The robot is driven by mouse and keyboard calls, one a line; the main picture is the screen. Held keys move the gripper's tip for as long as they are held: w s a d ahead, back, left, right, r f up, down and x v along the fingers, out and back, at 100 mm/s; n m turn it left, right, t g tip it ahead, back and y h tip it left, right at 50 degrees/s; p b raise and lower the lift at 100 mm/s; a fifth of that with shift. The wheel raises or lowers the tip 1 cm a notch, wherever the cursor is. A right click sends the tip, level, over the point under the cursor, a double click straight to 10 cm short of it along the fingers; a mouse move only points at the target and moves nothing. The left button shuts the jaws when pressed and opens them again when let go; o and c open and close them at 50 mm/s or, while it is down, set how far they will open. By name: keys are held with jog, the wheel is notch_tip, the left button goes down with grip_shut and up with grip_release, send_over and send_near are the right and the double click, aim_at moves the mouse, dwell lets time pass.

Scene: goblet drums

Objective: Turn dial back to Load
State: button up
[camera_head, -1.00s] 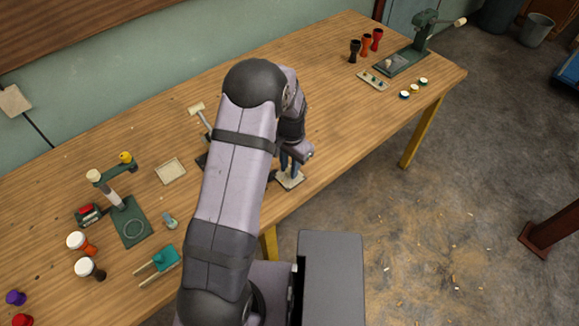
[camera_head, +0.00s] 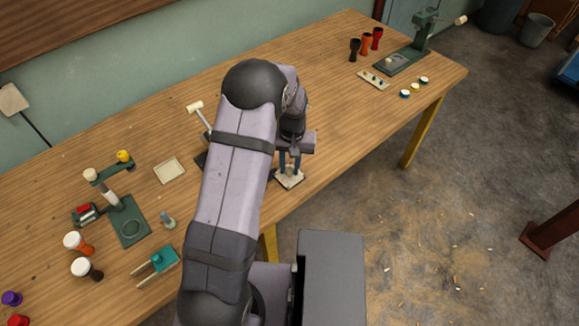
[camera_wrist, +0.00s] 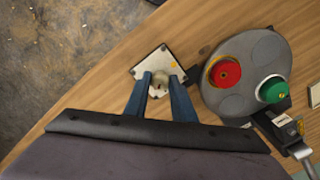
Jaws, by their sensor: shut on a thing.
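The dial's pale square plate (camera_head: 291,184) lies near the table's front edge; it also shows in the wrist view (camera_wrist: 151,63). My gripper (camera_head: 290,168) points down over the plate. In the wrist view, my gripper's two blue fingers (camera_wrist: 160,82) are closed on a small pale knob (camera_wrist: 159,91) on the plate. The fingers hide part of the knob. I cannot read any marks on the plate, so the dial's setting cannot be told.
A grey round turntable (camera_wrist: 236,103) with a red piece (camera_wrist: 226,73) and a green piece (camera_wrist: 273,90) stands close beside the plate. A green stand (camera_head: 129,226) and white-topped drums are at left. A press (camera_head: 401,62) stands far right.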

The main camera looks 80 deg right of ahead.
aim_at(290, 168)
jog(key=n, duration=0.5)
jog(key=shift+d+n+b, duration=0.15)
jog(key=shift+n+b, duration=0.15)
jog(key=shift+b, duration=0.05)
jog(key=n, duration=0.5)
jog(key=shift+r, duration=0.1)
jog(key=o, duration=1.1)
jog(key=shift+c, duration=0.2)
jog(key=shift+s+d+r+b, duration=0.1)
jog(key=shift+r+b, duration=0.95)
jog(key=shift+r, duration=2.6)
